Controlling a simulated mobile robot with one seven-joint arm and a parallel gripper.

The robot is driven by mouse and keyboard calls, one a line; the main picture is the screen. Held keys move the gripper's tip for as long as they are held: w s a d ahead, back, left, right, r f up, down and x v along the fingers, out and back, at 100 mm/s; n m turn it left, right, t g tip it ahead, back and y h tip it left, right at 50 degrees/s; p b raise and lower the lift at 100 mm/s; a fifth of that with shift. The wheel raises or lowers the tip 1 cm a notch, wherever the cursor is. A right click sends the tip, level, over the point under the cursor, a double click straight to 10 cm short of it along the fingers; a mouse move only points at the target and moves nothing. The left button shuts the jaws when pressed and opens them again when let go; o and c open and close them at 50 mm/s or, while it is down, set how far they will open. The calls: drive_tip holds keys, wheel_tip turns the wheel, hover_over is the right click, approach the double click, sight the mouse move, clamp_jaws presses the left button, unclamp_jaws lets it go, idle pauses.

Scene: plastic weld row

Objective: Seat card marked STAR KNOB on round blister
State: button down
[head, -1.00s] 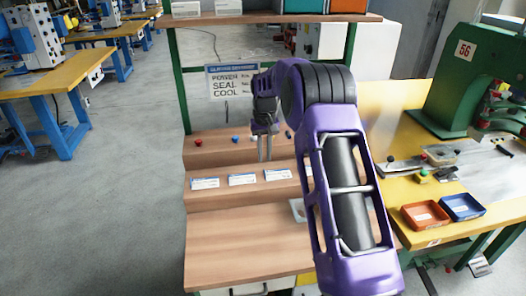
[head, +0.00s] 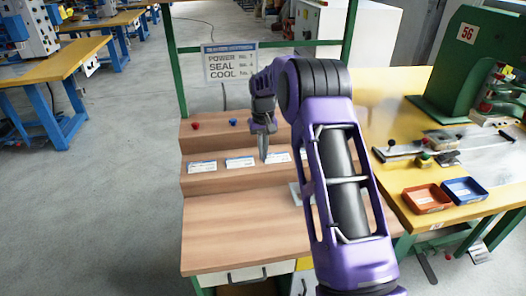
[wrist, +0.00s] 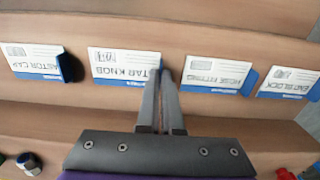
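The STAR KNOB card (wrist: 122,66) lies white and blue on the middle step, upside down in the wrist view. In the head view it is the third card (head: 278,157), its left end partly behind my gripper (head: 264,160). My gripper (wrist: 163,78) points down at that end, beside the HOSE FITTING card (wrist: 217,76). Its fingers are slightly apart with a narrow gap; I cannot tell whether the tips touch the card. A pale flat piece (head: 296,190) shows beside my arm on the lower board; I cannot tell whether it is the round blister.
The CASTOR CAP card (wrist: 32,62) and END BLOCK card (wrist: 289,84) flank the row. Small coloured knobs (head: 233,122) stand on the rear step. An orange tray (head: 427,199), a blue tray (head: 463,190) and a green press (head: 470,65) stand at right. The lower board's front left is clear.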

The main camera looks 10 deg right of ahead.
drive_tip(key=shift+r, duration=0.1)
idle(0.3)
drive_tip(key=shift+r+p, duration=1.75)
drive_tip(key=shift+r, duration=0.4)
